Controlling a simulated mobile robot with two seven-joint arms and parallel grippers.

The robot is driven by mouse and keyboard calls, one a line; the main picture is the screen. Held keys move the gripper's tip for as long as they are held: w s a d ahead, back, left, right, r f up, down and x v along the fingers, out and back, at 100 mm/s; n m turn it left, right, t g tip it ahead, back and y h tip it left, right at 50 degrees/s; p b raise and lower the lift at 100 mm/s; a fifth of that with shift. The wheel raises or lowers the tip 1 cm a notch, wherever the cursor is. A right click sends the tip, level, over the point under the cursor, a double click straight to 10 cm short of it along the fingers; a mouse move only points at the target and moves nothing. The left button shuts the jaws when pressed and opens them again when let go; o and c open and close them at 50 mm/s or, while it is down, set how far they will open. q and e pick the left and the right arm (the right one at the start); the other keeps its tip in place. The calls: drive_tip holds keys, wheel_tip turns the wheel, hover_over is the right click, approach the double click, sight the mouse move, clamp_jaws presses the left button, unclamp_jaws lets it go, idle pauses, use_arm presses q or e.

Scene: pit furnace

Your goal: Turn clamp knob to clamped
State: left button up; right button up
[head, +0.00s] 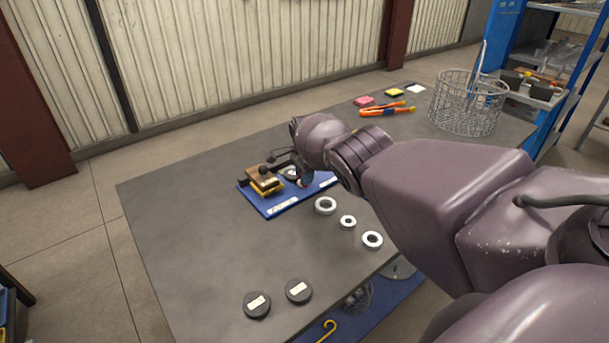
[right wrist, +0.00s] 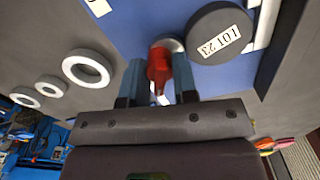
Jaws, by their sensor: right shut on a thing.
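A blue board (head: 273,208) lies on the dark table and carries a small fixture (head: 265,185) with a brown block, yellow parts and a black ball. My right gripper (head: 303,180) is low over the right part of the board. In the right wrist view, a red knob (right wrist: 159,68) sits between the two fingers of my right gripper (right wrist: 160,82), which is shut on it. A grey-white round part shows just beyond the knob. A dark disc (right wrist: 220,35) labelled "LOT 23" is close beside it on the board. My left gripper is out of view.
Two dark labelled discs (head: 257,305) (head: 298,291) are near the front edge. Orange-handled pliers (head: 385,110) and a wire basket (head: 467,103) are at the back right. The table's left side is clear.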

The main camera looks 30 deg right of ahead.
drive_tip(key=shift+m, duration=0.5)
drive_tip(key=o, duration=0.9)
wheel_tip(320, 180, up, 8)
drive_tip(key=p, duration=0.6)
drive_tip(key=shift+r+p, duration=0.4)
drive_tip(key=shift+d+r, duration=0.1)
drive_tip(key=shift+r, duration=0.7)
drive_tip(key=shift+r+p, duration=0.2)
drive_tip(key=shift+p, duration=0.1)
